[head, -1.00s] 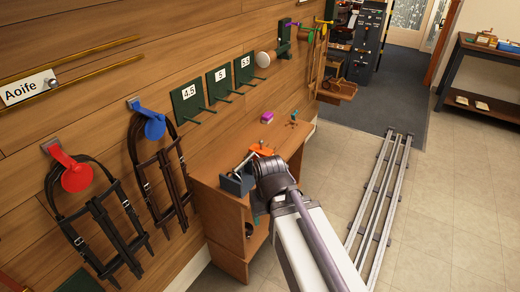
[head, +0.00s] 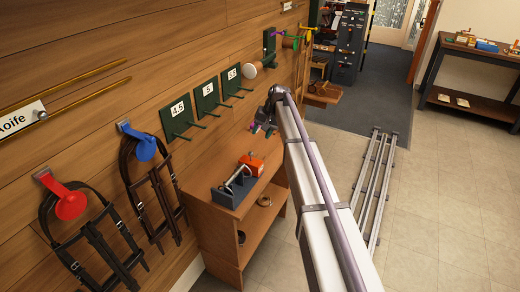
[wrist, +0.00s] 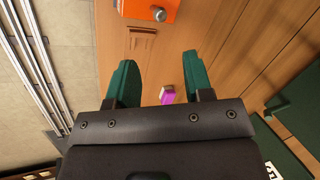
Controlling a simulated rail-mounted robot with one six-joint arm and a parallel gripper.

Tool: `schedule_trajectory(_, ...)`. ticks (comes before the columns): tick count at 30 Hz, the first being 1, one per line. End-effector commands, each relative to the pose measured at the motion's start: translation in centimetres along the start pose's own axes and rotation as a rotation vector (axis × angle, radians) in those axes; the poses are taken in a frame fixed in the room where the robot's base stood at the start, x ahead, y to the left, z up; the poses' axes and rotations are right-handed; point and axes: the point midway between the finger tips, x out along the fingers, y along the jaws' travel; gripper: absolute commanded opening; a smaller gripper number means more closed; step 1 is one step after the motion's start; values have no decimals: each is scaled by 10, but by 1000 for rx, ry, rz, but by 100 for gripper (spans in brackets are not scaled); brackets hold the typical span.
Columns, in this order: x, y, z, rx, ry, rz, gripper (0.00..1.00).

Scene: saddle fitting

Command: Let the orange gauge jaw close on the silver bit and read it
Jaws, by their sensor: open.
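The orange gauge (head: 252,163) stands on the wooden bench (head: 205,212) in the head view. The silver bit (head: 237,176) slants over the dark grey holder (head: 232,196) beside the gauge; I cannot tell whether the jaw touches it. In the wrist view the gauge (wrist: 145,8) shows at the top edge with a round silver knob (wrist: 159,14); the bit is out of that view. My gripper (wrist: 159,60) is open, with nothing held between its green fingers. In the head view my gripper (head: 263,126) is above and beyond the gauge, clear of it.
A magenta block (wrist: 167,94) lies on the bench beyond my fingers. Green boards with pegs, marked 4.5 (head: 178,111), 5 and 5.5, stick out from the wall. Bridles hang at left on red (head: 70,205) and blue (head: 145,148) holders. The floor at right is open beside the rails.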

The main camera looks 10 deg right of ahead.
Motion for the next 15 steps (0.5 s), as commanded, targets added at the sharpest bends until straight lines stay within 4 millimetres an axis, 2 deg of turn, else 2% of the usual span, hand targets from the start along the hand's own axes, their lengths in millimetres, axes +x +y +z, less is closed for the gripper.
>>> schedule_trajectory(5,18,2,2,-2,0,2,47)
schedule_trajectory(15,98,5,2,-3,-1,3,47)
